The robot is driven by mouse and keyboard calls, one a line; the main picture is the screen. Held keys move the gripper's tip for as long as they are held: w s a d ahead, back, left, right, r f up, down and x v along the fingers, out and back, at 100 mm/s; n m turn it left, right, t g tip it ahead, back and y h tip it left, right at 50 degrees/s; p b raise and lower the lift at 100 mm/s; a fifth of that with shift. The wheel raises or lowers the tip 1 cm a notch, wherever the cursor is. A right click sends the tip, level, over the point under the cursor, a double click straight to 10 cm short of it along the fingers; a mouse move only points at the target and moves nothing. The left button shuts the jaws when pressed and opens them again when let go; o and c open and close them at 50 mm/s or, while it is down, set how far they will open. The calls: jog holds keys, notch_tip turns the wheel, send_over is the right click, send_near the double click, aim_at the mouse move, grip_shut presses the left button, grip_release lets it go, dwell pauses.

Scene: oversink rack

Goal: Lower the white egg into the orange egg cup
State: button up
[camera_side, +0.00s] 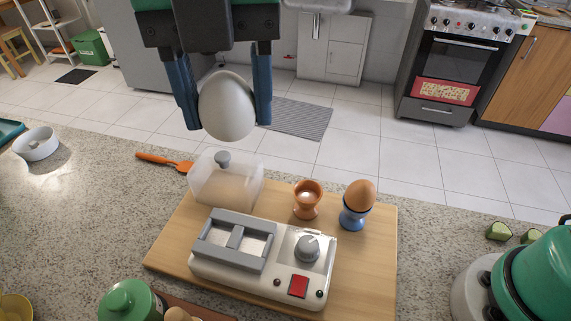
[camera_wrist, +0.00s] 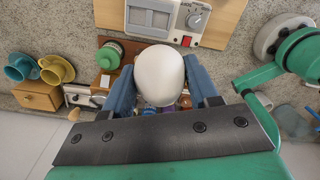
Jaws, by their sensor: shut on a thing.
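My gripper (camera_side: 226,100) is shut on the white egg (camera_side: 227,106), with one blue finger on each side of it. The egg is held high above the counter, up and to the left of the cups in the side view. In the wrist view the egg (camera_wrist: 159,76) sits between the blue fingers of my gripper (camera_wrist: 164,85). The orange egg cup (camera_side: 307,199) stands upright and looks empty on the wooden board (camera_side: 375,275). Beside it on the right, a blue egg cup (camera_side: 353,217) holds a brown egg (camera_side: 359,194).
A white egg cooker (camera_side: 262,260) stands on the board in front of the cups, with a clear lid (camera_side: 226,180) behind it. An orange spatula (camera_side: 165,161) lies at the left. A green appliance (camera_side: 530,270) stands at the right, and a green jar (camera_side: 130,299) at the front left.

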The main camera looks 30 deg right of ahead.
jog(key=shift+d+r, duration=0.1)
jog(key=shift+r, duration=0.6)
jog(key=shift+w+d, duration=0.15)
jog(key=shift+d, duration=0.15)
jog(key=w+d+f, duration=0.3)
jog(key=d+f, duration=0.7)
jog(key=f, duration=0.5)
jog(key=shift+w, duration=0.4)
jog(key=shift+d+f, duration=0.1)
jog(key=shift+f, duration=0.45)
jog(key=shift+f, duration=0.15)
